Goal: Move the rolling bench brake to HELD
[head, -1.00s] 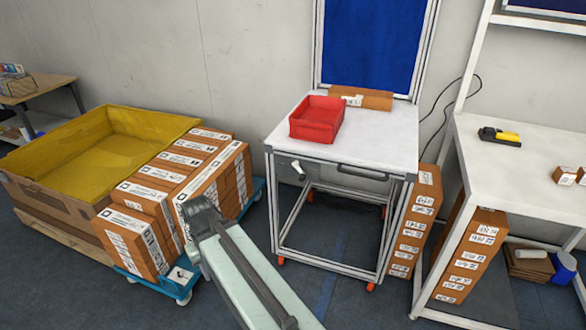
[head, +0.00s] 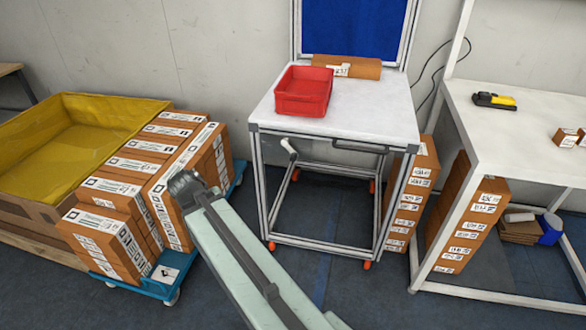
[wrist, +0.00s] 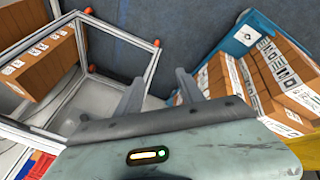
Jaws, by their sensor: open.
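The rolling bench (head: 345,115) has a white top, a metal frame and orange-red castors. A small pale lever (head: 289,150), apparently its brake handle, hangs at the left of its front rail, tilted downward. I cannot read any mark for its position. My gripper (wrist: 158,88) is open, its two grey fingers apart and nothing between them in the wrist view. There the bench frame (wrist: 88,62) is just left of the fingers; I see no contact. In the head view my arm reaches in front of and left of the bench, and the fingers cannot be made out.
A red bin (head: 303,91) and a brown carton (head: 346,67) are on the bench. A blue dolly (head: 172,278) with stacked cartons stands close on the left, beside a yellow-lined crate (head: 75,150). A white table (head: 525,125) and carton stacks stand right. Floor before the bench is clear.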

